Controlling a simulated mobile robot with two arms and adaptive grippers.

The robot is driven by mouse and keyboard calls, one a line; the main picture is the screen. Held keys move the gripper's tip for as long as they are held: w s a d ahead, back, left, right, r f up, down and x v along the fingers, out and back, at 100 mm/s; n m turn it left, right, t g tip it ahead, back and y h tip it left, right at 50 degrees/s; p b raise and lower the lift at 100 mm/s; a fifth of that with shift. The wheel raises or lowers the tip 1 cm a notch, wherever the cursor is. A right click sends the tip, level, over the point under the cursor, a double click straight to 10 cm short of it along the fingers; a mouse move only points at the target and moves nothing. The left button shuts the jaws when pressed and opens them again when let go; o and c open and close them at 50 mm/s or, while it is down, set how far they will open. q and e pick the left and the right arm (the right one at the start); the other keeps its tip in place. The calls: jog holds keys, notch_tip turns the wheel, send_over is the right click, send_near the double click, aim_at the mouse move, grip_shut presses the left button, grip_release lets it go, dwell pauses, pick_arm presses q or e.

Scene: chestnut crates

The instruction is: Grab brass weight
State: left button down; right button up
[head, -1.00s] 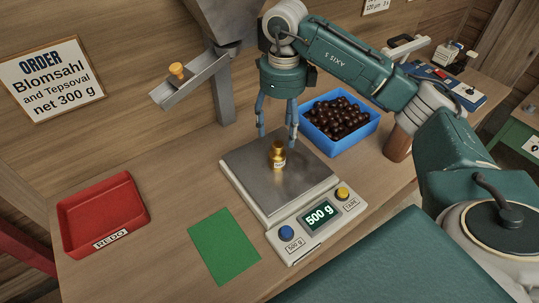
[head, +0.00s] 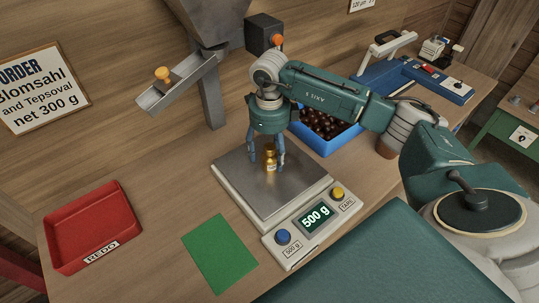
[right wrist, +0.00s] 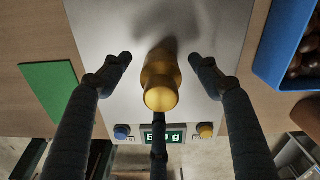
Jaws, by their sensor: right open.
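The brass weight (head: 270,160) stands upright on the steel plate of the scale (head: 245,193), whose display reads 500 g. My right gripper (head: 266,158) is lowered over the plate, its fingers around the weight from above and behind. In the right wrist view the weight (right wrist: 160,82) lies between the open fingers of my right gripper (right wrist: 160,68), with a clear gap on both sides. A third finger shows below the weight in that view. My left gripper is not in view.
A blue crate of chestnuts (head: 347,142) stands right behind the scale. A red REDO tray (head: 130,215) and a green mat (head: 219,254) lie to the left. A metal chute (head: 190,85) hangs behind the scale.

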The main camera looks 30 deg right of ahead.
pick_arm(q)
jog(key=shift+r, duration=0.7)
pick_arm(e)
jog(key=shift+f, duration=1.3)
jog(key=shift+w+d, duration=0.1)
grip_shut()
jog(key=shift+r, duration=0.1)
